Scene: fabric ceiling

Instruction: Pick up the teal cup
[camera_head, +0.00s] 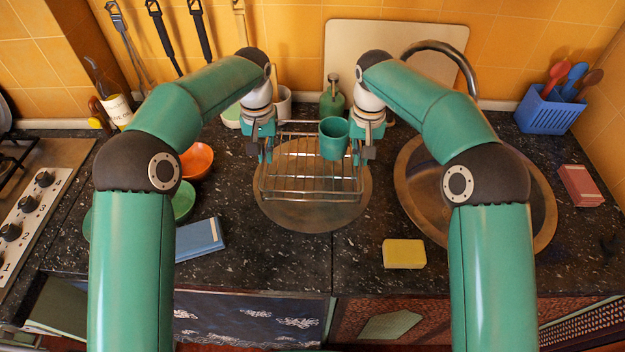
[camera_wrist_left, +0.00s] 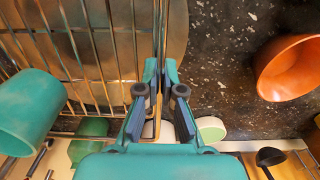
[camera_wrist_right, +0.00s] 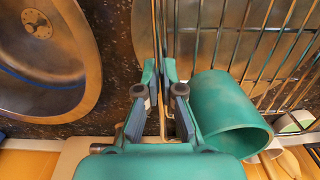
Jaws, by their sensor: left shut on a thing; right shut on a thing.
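The teal cup (camera_head: 333,139) sits at the rack's right part, open end up in the head view. It shows in the left wrist view (camera_wrist_left: 24,116) and, beside the fingers, in the right wrist view (camera_wrist_right: 226,112). A wire dish rack (camera_head: 310,190) lies over a round metal basin. My left gripper (camera_head: 262,152) is shut on the rack's left side wire (camera_wrist_left: 158,100). My right gripper (camera_head: 363,152) is shut on the rack's right side wire (camera_wrist_right: 160,100), close to the cup. No finger is around the cup.
A round sink (camera_head: 415,205) with a tap is at the right, and a yellow sponge (camera_head: 404,254) lies in front. An orange bowl (camera_head: 197,160), a green bowl (camera_head: 184,202) and a blue box (camera_head: 200,240) are at the left. A green bottle (camera_head: 332,98) stands behind.

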